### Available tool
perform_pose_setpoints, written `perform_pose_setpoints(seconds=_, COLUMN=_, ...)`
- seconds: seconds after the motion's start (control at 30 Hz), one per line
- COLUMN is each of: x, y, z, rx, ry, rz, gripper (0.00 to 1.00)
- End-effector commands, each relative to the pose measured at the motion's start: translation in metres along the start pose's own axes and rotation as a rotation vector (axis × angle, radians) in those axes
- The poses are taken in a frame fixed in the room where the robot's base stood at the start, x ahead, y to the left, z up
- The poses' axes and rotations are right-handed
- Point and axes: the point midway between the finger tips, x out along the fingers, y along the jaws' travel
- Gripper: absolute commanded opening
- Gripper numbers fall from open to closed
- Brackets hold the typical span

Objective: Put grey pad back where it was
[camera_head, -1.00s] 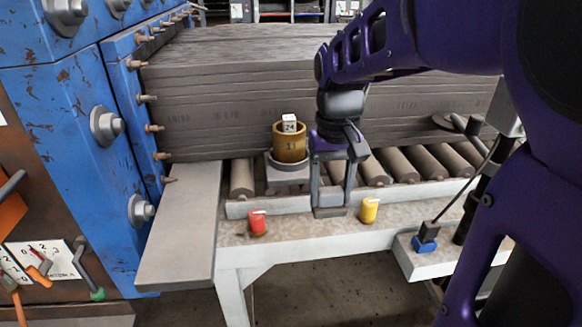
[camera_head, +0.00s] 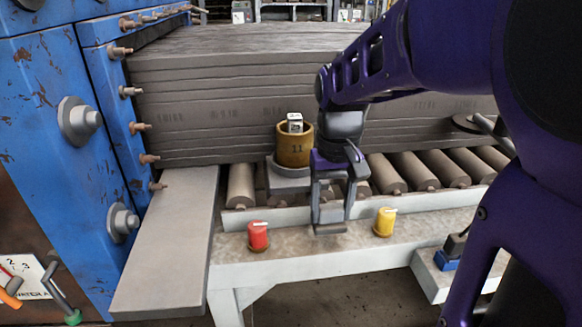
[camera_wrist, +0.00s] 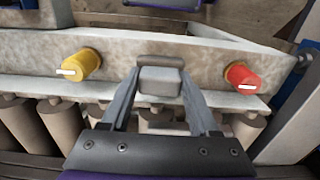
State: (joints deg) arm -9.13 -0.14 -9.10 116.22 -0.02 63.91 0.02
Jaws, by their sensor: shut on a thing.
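The grey pad is a small grey block between my fingertips, seen in the wrist view (camera_wrist: 160,82) and, small, in the head view (camera_head: 329,213). My gripper (camera_head: 330,222) is shut on it, fingers pointing down over the front ledge of the roller table. In the wrist view my gripper (camera_wrist: 160,88) has one finger on each side of the pad. A flat darker bar shows just beyond the pad. I cannot tell whether the pad touches the ledge.
A red knob (camera_head: 258,236) and a yellow knob (camera_head: 384,222) flank my gripper on the ledge. A brass ring (camera_head: 295,150) with a white cube (camera_head: 294,122) stands behind. The grey slab stack (camera_head: 220,110) and blue machine (camera_head: 60,90) bound the back and left.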

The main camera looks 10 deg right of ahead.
Motion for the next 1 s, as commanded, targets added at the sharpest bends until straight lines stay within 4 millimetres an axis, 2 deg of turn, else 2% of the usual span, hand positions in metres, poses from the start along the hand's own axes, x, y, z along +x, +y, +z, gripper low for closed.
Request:
perform_pose_setpoints(seconds=0.23, x=0.033, y=0.0, z=0.0, rx=0.0, ry=0.0, rz=0.0, gripper=0.09)
perform_pose_setpoints(seconds=0.67, x=0.037, y=0.0, z=0.0, rx=0.0, ry=0.0, rz=0.0, gripper=0.09)
perform_pose_setpoints(seconds=0.7, x=0.037, y=0.0, z=0.0, rx=0.0, ry=0.001, rz=0.0, gripper=0.63)
perform_pose_setpoints(seconds=0.87, x=0.036, y=0.0, z=0.0, rx=0.0, ry=0.0, rz=0.0, gripper=0.91)
perform_pose_setpoints(seconds=1.0, x=0.036, y=0.0, z=0.0, rx=0.0, ry=0.0, rz=0.0, gripper=0.91)
